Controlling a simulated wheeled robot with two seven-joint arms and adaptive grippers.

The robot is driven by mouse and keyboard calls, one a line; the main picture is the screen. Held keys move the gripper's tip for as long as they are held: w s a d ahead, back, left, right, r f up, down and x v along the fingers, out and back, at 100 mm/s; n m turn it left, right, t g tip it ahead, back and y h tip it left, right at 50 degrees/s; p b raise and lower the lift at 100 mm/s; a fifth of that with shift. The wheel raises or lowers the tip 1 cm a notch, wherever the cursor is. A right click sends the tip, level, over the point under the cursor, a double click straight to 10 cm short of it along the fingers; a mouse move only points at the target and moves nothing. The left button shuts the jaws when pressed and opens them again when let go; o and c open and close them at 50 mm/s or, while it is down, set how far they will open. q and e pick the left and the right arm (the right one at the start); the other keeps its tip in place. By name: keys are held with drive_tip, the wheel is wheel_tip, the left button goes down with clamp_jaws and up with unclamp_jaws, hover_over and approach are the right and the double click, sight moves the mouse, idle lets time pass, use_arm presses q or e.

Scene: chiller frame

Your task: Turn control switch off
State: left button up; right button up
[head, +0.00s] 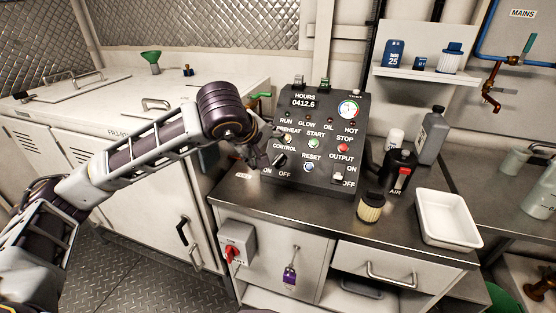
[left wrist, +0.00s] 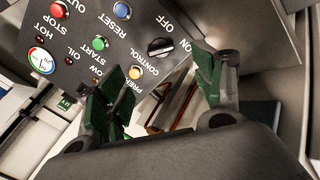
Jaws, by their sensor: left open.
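The control switch (head: 279,160) is a black rotary knob low on the left of the dark sloping panel (head: 318,188), with ON and OFF printed below it. In the left wrist view the picture is turned over and the control switch (left wrist: 160,47) shows near the top, beside its CONTROL label. Which way its handle points is hard to tell. My left gripper (head: 258,150) is just left of the switch, partly hidden by my wrist. In the left wrist view my left gripper (left wrist: 163,82) has its green-padded fingers apart and empty, with the knob beyond them, not between them.
A red stop button (head: 343,148) and a start button (head: 313,143) are on the panel. A white toggle (head: 338,178) sits at its lower right. A filter jar (head: 371,206), black can (head: 398,172) and white tray (head: 447,221) stand right of it.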

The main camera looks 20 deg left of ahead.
sight(279, 160)
use_arm(q)
drive_tip(key=x, duration=1)
drive_tip(key=shift+b, duration=0.35)
drive_tip(key=shift+w+d+f, duration=0.1)
drive_tip(key=shift+w+f, duration=0.05)
drive_tip(key=shift+f, duration=0.05)
drive_tip(key=shift+w+f, duration=0.3)
use_arm(e)
drive_tip(key=shift+w+a+r, duration=0.15)
drive_tip(key=shift+a+r, duration=0.05)
drive_tip(key=shift+r, duration=0.45)
drive_tip(key=shift+w+a+r, duration=0.1)
drive_tip(key=shift+a+r, duration=0.1)
drive_tip(key=shift+r, duration=0.4)
use_arm(q)
drive_tip(key=shift+c, duration=0.3)
drive_tip(key=c, duration=1)
use_arm(e)
drive_tip(key=shift+f, duration=0.1)
